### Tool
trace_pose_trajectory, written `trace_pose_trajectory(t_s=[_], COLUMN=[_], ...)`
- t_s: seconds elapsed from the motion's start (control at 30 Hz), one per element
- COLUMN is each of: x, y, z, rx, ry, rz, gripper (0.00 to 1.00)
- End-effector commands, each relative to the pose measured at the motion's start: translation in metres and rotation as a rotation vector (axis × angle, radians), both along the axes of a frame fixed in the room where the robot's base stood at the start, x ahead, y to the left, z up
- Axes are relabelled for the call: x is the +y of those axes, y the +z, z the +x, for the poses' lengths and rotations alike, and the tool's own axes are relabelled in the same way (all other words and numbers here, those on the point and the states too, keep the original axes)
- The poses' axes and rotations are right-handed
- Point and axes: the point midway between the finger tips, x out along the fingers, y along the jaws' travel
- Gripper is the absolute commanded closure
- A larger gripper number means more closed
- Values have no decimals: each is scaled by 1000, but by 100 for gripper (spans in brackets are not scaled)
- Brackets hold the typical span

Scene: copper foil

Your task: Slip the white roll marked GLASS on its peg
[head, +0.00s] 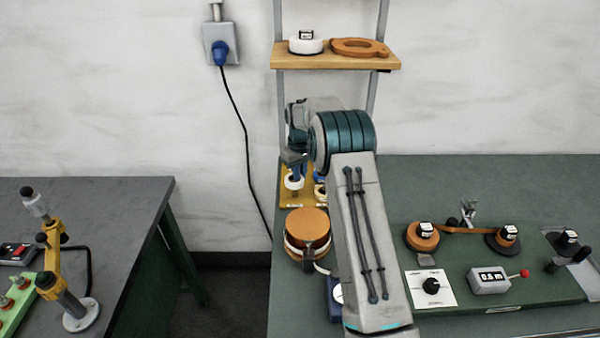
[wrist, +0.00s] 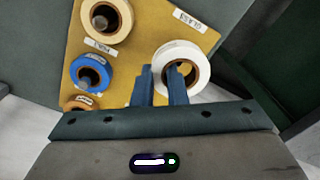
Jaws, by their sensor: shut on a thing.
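The white roll (wrist: 197,58) with a brown core is between my fingers. My gripper (wrist: 161,82) is shut on one side of its ring, one finger outside and the other inside the hole. In the head view the white roll (head: 294,182) shows below my gripper (head: 297,170), over the left part of the yellow peg board (head: 291,200). In the wrist view the roll lies over the yellow board (wrist: 150,35). Yellow shows through its hole; I cannot tell whether a peg is inside it. A label (wrist: 187,20) on the board is too small to read surely.
A cream roll (wrist: 107,20) and a blue roll (wrist: 91,72) sit on the board, with an orange roll (wrist: 78,103) partly hidden. Stacked brown-and-white discs (head: 307,226) stand in front of the board. A shelf (head: 335,62) is above. The winding device (head: 490,275) stands right.

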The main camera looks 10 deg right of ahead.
Motion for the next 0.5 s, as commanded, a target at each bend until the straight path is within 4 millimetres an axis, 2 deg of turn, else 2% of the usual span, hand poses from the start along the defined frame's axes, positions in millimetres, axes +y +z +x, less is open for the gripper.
trace_pose_trajectory(t_s=[0.5], x=[-1], y=[-4], z=[0], rx=[0], ry=[-1], rz=[0], gripper=[100])
